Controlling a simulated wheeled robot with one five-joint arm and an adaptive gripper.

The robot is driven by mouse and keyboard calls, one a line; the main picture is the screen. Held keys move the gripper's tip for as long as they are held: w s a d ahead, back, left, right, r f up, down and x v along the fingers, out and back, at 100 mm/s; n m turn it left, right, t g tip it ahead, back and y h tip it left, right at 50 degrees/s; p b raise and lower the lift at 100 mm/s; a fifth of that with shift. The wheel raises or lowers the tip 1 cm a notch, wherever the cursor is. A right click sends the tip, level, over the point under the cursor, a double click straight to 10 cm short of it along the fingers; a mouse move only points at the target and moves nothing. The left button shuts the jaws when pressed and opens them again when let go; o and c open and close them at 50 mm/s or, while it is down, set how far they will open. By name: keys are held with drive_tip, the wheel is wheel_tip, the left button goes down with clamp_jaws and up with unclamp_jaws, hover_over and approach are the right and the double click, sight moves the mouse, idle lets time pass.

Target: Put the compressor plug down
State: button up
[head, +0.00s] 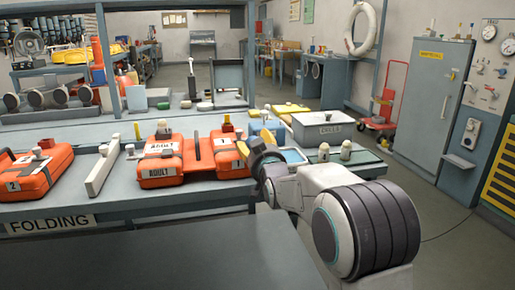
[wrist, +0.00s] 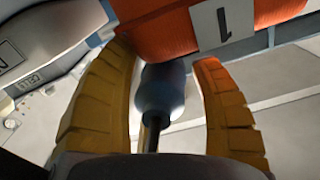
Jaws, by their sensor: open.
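My gripper (wrist: 165,80) shows in the wrist view as two ribbed yellow fingers, apart. Between them is a dark blue-grey rounded piece on a thin black stem (wrist: 158,95), which may be the compressor plug; I cannot tell whether either finger touches it. An orange case marked 1 (wrist: 235,22) fills the top of that view, just beyond the fingers. In the head view my gripper (head: 258,150) is over the bench beside the right end of the orange case (head: 228,157). The plug cannot be made out there, and the arm hides part of the bench.
The orange ADULT case (head: 160,172) and the case marked 2 (head: 35,180) lie to the left, with a long white bar (head: 103,170) between them. A grey bin (head: 318,128) stands behind right. Small pale-topped bottles (head: 346,150) stand near the right end.

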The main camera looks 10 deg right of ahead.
drive_tip(key=shift+r+p, duration=0.8)
drive_tip(key=shift+p, duration=0.05)
drive_tip(key=s, duration=1.2)
drive_tip(key=shift+b, duration=0.3)
